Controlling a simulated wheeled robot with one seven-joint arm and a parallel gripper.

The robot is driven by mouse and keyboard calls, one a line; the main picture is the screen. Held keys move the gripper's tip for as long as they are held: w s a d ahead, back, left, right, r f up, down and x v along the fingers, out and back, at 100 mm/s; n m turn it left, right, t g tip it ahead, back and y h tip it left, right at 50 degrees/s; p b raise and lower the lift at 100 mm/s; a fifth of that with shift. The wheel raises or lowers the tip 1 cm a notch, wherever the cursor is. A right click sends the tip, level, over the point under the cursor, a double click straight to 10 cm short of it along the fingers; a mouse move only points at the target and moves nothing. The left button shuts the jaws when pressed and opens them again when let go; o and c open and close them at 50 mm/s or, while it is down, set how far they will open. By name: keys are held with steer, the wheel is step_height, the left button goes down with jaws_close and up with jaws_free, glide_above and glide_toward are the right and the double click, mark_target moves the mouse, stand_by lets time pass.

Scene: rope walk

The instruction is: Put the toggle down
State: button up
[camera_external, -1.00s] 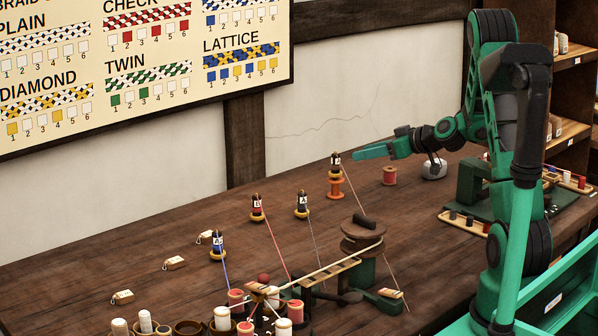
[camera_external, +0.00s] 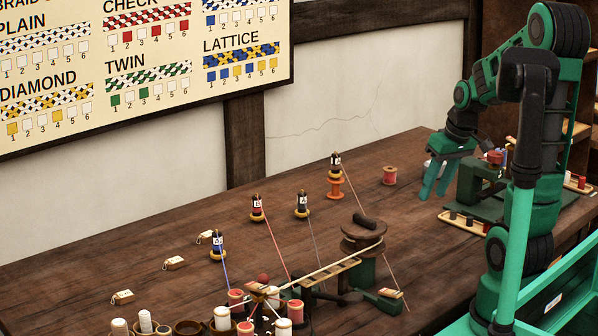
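My gripper (camera_external: 432,194) points down at the right part of the bench (camera_external: 330,200), beside the green stand. Its two teal fingers look apart, and I make out nothing between them at this size. I cannot pick out the toggle with certainty. A short dark cylinder (camera_external: 366,220) lies on top of the brown wooden reel (camera_external: 362,238), left of and nearer than my gripper. Whether it is the toggle, I cannot tell.
A red spool (camera_external: 389,176) stands left of my gripper. A pale round object (camera_external: 429,164) is partly hidden behind it. The green stand (camera_external: 482,186) and a tray of small pieces (camera_external: 462,222) are to its right. Bobbins with taut threads, such as the red one (camera_external: 257,208), stand mid-bench.

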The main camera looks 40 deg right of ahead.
steer(key=s+a+r+m+g, duration=0.1)
steer(key=s+m+g, duration=0.3)
steer(key=s, duration=1.3)
steer(key=shift+s+a+r+m, duration=0.3)
steer(key=shift+a+m, duration=0.15)
steer(key=shift+m, duration=0.05)
